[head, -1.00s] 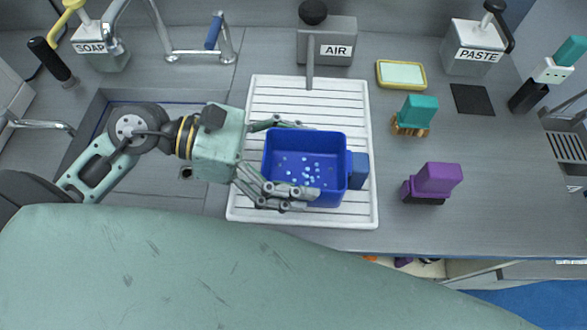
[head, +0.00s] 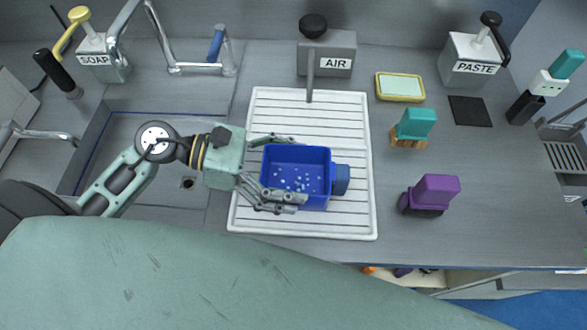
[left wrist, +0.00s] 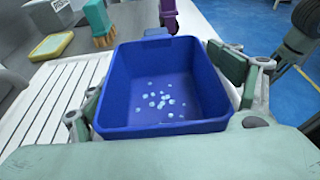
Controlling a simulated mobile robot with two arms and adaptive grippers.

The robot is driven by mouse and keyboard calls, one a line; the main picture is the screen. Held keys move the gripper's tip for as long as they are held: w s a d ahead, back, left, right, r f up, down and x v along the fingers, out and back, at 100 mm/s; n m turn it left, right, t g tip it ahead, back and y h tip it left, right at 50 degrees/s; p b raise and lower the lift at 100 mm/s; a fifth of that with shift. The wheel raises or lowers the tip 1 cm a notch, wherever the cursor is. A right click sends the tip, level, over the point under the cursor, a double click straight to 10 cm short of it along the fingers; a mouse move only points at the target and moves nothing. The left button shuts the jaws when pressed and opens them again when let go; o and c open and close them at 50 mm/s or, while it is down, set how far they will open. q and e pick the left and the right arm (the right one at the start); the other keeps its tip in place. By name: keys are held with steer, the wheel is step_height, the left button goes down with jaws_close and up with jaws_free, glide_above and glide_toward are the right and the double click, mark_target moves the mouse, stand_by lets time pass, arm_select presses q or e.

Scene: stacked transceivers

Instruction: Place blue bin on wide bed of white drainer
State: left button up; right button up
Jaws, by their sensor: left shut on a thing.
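The blue bin (head: 297,178) is upright over the middle of the white ribbed drainer (head: 345,110), with small pale pieces on its floor. My left gripper (head: 277,172) comes in from the left, with one finger on the far side and one on the near side of the bin, shut on it. In the left wrist view the bin (left wrist: 165,90) fills the middle between the fingers, and the drainer (left wrist: 50,105) shows at its left. I cannot tell whether the bin's base touches the drainer. My right gripper is not in view.
The AIR dispenser (head: 328,55) stands behind the drainer. To the right are a yellow-rimmed sponge (head: 400,87), a teal-topped brush (head: 413,128) and a purple-topped brush (head: 430,195). A sink basin (head: 130,125) lies left of the drainer. The counter beyond the purple brush is clear.

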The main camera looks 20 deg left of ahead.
arm_select(q)
steer(key=o, duration=1.7)
steer(key=shift+o, duration=0.2)
steer(key=shift+r+p, duration=0.25)
steer(key=shift+p, duration=0.1)
steer(key=b+v, duration=0.3)
steer(key=v, duration=0.7)
steer(key=shift+a+f, duration=0.1)
steer(key=shift+a, duration=0.15)
steer(key=shift+s+a+r, duration=0.2)
steer(key=shift+a+r, duration=0.05)
steer(key=shift+a, duration=0.4)
steer(key=shift+s, duration=0.1)
